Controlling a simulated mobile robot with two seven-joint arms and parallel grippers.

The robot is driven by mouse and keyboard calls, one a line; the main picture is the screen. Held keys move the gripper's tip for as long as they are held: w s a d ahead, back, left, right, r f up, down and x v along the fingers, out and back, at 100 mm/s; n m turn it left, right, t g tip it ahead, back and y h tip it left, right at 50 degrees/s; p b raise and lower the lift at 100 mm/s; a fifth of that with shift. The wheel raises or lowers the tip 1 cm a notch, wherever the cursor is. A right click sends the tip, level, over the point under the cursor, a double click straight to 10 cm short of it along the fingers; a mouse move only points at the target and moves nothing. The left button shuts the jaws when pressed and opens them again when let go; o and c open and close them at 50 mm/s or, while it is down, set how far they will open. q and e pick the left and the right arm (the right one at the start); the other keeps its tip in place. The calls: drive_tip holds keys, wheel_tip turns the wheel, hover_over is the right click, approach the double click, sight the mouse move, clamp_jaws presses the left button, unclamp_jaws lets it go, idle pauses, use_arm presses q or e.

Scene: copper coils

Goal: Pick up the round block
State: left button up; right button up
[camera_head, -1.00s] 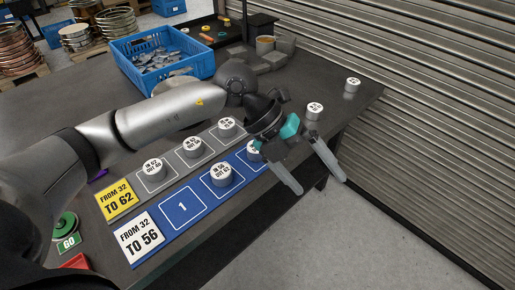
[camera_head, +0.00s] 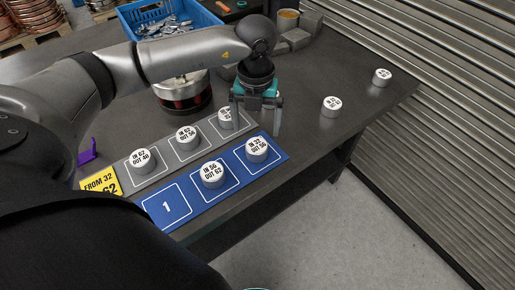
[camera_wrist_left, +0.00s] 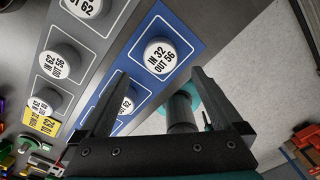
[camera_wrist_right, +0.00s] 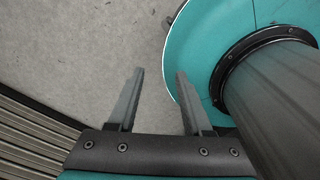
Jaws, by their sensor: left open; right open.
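Several round white-topped blocks with grey sides stand on the table. On the blue board (camera_head: 228,189) are the block marked IN 32 OUT 56 (camera_head: 256,151) and one marked IN 56 OUT 62 (camera_head: 212,175). The grey board (camera_head: 165,154) holds others, including a partly hidden block (camera_head: 226,118). Two loose blocks (camera_head: 332,107) (camera_head: 382,77) stand at the right. My left gripper (camera_head: 256,128) is open, pointing down, empty. In the left wrist view the IN 32 OUT 56 block (camera_wrist_left: 160,56) appears ahead, between the fingertips. My right gripper (camera_wrist_right: 160,73) is open and empty above the floor.
A blue crate (camera_head: 165,20) of metal parts stands at the back. A dark and red cylinder (camera_head: 184,95) stands behind the grey board. A purple piece (camera_head: 88,152) is at the left. The table's right part is mostly clear; a shutter wall (camera_head: 460,100) is beyond.

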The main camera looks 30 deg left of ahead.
sight(257, 145)
use_arm(q)
wheel_tip(257, 145, down, 3)
drive_tip(key=shift+r, duration=0.1)
drive_tip(key=shift+f, duration=0.5)
wheel_tip(257, 145, down, 5)
drive_tip(key=shift+w+r+b, duration=0.1)
drive_tip(key=shift+b, duration=0.6)
use_arm(e)
drive_tip(key=shift+w+a+f, duration=0.1)
drive_tip(key=shift+w+f, duration=0.65)
drive_tip(key=shift+w, duration=0.2)
use_arm(q)
drive_tip(key=shift+c, duration=0.4)
drive_tip(key=shift+c, duration=1.4)
drive_tip(key=c, duration=1.2)
use_arm(e)
drive_tip(key=shift+s, duration=0.2)
